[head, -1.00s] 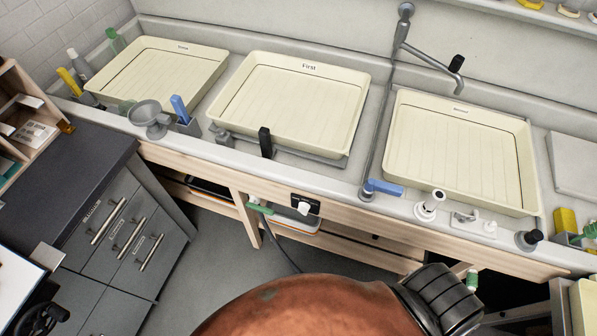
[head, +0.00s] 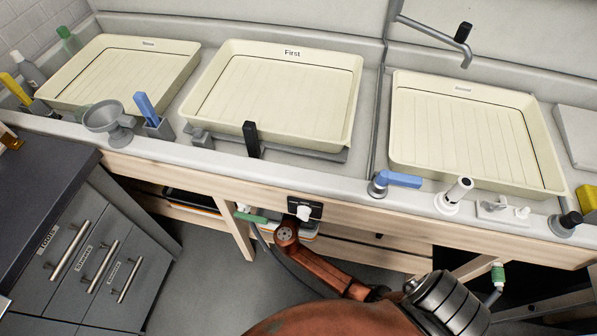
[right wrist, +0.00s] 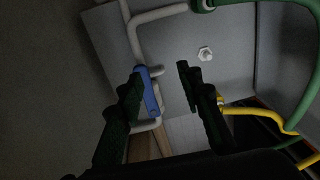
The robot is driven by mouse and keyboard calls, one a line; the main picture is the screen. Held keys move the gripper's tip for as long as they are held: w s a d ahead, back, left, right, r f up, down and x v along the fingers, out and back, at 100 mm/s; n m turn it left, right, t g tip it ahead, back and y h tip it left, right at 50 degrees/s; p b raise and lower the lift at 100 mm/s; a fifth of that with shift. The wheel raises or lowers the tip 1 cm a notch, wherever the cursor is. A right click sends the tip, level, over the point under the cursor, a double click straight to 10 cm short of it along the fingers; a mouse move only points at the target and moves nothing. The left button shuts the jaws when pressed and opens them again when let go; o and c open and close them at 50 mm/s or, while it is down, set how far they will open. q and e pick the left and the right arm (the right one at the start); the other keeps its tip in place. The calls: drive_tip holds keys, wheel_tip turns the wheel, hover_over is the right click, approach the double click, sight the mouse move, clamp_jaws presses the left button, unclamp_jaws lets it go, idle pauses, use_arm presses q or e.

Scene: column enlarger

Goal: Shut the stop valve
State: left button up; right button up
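In the right wrist view, a blue lever handle (right wrist: 151,92) sits on a pale bent pipe against a grey panel; it looks like the stop valve. My right gripper (right wrist: 160,72) is open, its two dark fingers apart. The blue lever shows between them, close beside the left finger, which partly covers it. I cannot tell whether they touch. In the head view this valve is not identifiable, and neither gripper shows. My left gripper is in no view.
Green hose (right wrist: 293,110) and yellow hose (right wrist: 255,112) run right of my fingers. On the bench stand cream trays (head: 275,95), another blue lever (head: 402,180) and a grey funnel (head: 104,117). Below the bench are a green handle (head: 250,216), a white knob (head: 303,213) and wooden rails.

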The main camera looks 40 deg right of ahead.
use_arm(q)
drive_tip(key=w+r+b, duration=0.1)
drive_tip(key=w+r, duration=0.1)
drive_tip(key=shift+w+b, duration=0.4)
use_arm(e)
drive_tip(key=w+d+r+h, duration=0.1)
drive_tip(key=w+d+r, duration=0.2)
drive_tip(key=w+d, duration=0.2)
drive_tip(key=shift+w+d, duration=0.4)
drive_tip(key=shift+d, duration=0.15)
drive_tip(key=shift+w+d, duration=0.15)
drive_tip(key=shift+r, duration=0.1)
drive_tip(key=shift+c, duration=0.6)
